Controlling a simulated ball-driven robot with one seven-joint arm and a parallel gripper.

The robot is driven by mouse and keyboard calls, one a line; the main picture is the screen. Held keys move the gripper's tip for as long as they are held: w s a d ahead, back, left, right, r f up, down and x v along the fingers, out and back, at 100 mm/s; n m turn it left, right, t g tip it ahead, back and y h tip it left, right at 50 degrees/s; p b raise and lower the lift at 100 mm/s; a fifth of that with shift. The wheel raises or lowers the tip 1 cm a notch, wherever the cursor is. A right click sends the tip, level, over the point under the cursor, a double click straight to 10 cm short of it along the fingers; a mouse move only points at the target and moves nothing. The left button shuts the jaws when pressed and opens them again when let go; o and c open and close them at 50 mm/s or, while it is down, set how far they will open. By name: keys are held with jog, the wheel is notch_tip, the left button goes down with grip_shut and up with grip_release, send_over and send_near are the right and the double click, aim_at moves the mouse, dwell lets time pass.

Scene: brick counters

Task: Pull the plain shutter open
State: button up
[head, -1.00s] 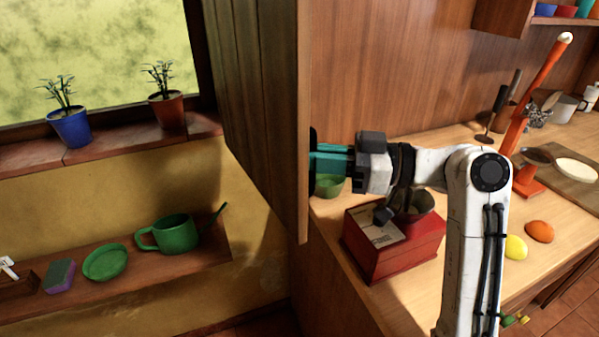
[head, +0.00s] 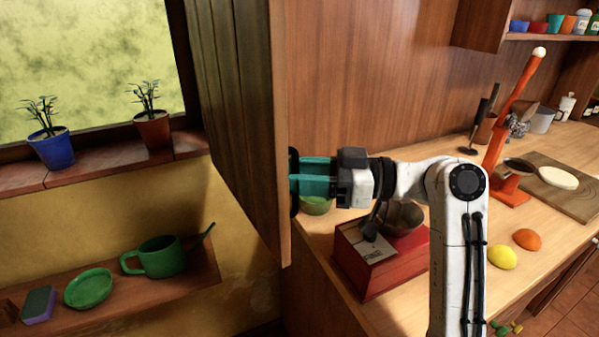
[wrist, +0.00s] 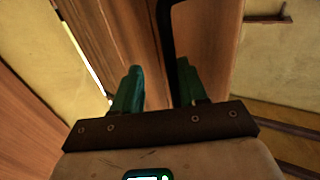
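The plain wooden shutter (head: 243,120) stands swung out from the wall beside the window in the head view, its face of vertical boards turned left. A dark handle (head: 293,158) shows at its right face. My gripper (head: 303,178) has teal fingers and reaches this face at the handle from the right. In the wrist view the black handle (wrist: 166,18) runs down towards the space between my two fingers (wrist: 158,90), nearer the right one. The fingers stand apart, with wood visible between them. Whether either one touches the handle is unclear.
The window sill holds a blue pot (head: 52,150) and a terracotta pot (head: 152,130). A lower shelf holds a green watering can (head: 160,258) and green dish (head: 90,289). A red grinder box (head: 385,262) stands on the counter below my arm, with an orange lamp-like stand (head: 510,125) farther right.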

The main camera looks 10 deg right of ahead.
jog(key=shift+d, duration=0.2)
dwell(0.3)
jog(key=b+v, duration=0.1)
jog(key=v, duration=0.9)
jog(key=shift+s+d, duration=0.2)
jog(key=shift+d, duration=0.1)
jog(key=shift+f, duration=0.1)
